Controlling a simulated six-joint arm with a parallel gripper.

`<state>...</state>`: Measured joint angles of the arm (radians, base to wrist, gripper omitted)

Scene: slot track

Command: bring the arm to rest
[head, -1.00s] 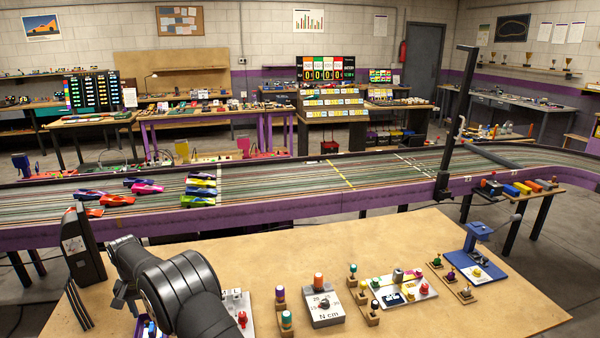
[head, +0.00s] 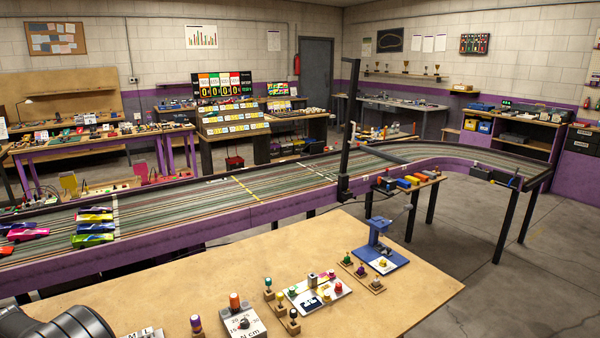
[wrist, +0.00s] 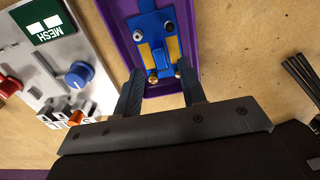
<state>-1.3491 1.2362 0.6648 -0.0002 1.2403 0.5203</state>
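My gripper (wrist: 160,74) shows in the wrist view with its two dark fingers apart and nothing held between them. Beyond the fingertips, a blue slot-car chassis (wrist: 150,28) with yellow strips lies in a purple tray (wrist: 110,10). I cannot tell how high the fingers are above it. In the head view only a dark piece of my arm (head: 62,324) shows at the bottom left corner; the gripper is out of that picture.
A grey panel (wrist: 45,75) marked MESH, with red and blue knobs, lies left of the tray. Dark rods (wrist: 300,75) lie to the right. In the head view, the wooden bench (head: 400,285) holds a torque box (head: 240,322), several small knobs and a blue press (head: 378,245).

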